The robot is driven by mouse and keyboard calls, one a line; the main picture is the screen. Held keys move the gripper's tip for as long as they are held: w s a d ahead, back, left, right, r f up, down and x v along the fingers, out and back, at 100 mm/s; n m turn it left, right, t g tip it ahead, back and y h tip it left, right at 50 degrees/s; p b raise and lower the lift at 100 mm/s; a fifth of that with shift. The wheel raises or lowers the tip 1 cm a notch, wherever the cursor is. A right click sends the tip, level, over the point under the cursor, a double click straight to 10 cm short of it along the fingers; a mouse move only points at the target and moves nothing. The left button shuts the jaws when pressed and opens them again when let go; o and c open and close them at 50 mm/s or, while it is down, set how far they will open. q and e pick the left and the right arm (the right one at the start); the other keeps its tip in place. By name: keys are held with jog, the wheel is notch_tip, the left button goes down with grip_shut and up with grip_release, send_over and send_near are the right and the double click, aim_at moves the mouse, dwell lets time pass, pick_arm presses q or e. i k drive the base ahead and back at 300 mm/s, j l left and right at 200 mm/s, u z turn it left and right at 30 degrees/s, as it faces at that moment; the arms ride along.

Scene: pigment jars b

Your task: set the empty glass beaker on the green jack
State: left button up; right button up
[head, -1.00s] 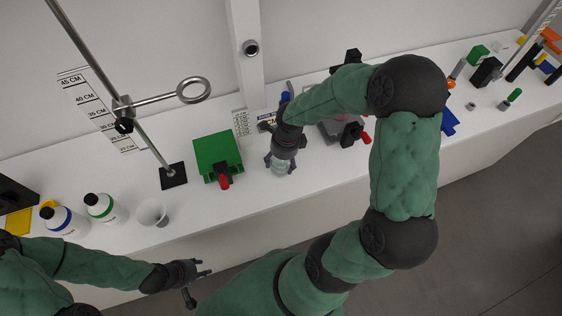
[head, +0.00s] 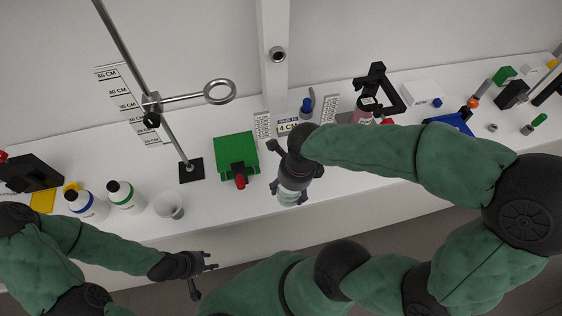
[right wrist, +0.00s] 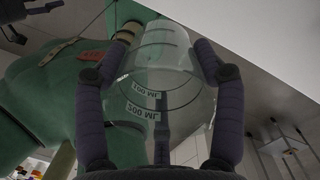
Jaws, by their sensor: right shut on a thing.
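The green jack (head: 233,149) stands on the bench in the head view, with a red knob (head: 240,182) at its front. My right gripper (head: 292,184) is shut on the clear glass beaker (head: 289,197), to the right of the jack near the bench's front edge. The beaker is apart from the jack; its exact height above the bench is hard to tell. In the right wrist view the beaker (right wrist: 163,70) sits between both fingers, with volume marks on its wall, and looks empty. My left gripper (head: 205,275) is open and empty in front of the bench.
A stand with a ring (head: 220,92) rises behind and left of the jack. A white cup (head: 169,204) and two bottles (head: 125,195) stand left. A blue-capped jar (head: 307,107) and small signs (head: 287,128) are behind my right gripper. A black frame (head: 377,88) is further right.

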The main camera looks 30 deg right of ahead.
aim_at(237, 157)
jog(key=k, duration=1)
